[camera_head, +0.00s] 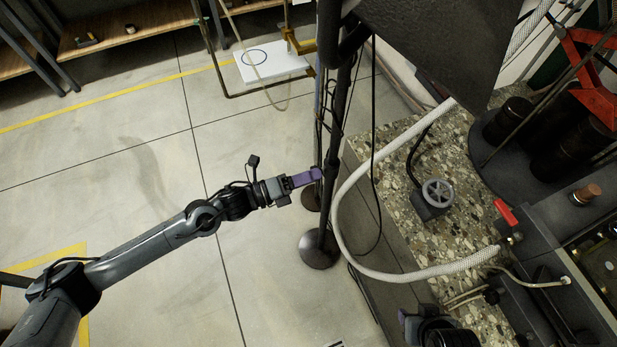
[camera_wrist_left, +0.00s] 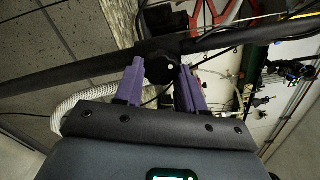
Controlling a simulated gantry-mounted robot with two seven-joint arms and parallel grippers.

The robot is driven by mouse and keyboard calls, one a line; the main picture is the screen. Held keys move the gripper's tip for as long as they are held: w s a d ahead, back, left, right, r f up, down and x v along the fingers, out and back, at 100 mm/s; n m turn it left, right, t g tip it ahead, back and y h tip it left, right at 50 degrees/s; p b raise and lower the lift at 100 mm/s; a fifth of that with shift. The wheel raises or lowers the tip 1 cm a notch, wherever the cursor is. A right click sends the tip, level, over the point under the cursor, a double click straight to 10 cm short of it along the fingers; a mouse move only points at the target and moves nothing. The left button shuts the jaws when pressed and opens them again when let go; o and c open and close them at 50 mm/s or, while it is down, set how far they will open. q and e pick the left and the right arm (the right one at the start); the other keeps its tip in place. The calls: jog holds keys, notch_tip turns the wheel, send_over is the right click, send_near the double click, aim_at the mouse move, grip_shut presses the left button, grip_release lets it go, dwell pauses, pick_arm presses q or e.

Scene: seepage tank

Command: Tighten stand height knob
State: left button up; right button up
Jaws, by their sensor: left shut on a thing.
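The stand is a dark upright pole (camera_head: 331,150) on a round base (camera_head: 319,250), in the middle of the head view. My left gripper (camera_head: 316,175) reaches it from the left, with its purple fingers at the pole. In the left wrist view the black stand height knob (camera_wrist_left: 163,69) sits between the two purple fingertips of my left gripper (camera_wrist_left: 161,78), and the gripper is shut on it. The pole (camera_wrist_left: 90,66) runs across behind the knob. In the head view the fingers hide the knob. A purple fingertip of my right gripper (camera_head: 403,316) shows at the bottom edge; its jaws are unclear.
A white hose (camera_head: 345,200) loops close to the right of the pole, and thin black cables hang beside it. A stone-topped bench (camera_head: 400,190) with a grey handwheel (camera_head: 438,193) stands to the right. The floor on the left is open.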

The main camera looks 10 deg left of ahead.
pick_arm(q)
jog(key=shift+m+b, duration=0.85)
jog(key=shift+m, duration=1.35)
jog(key=o, duration=1)
jog(key=shift+o, duration=0.2)
jog(key=p+v, duration=0.2)
jog(key=v, duration=0.9)
jog(key=shift+d, duration=0.1)
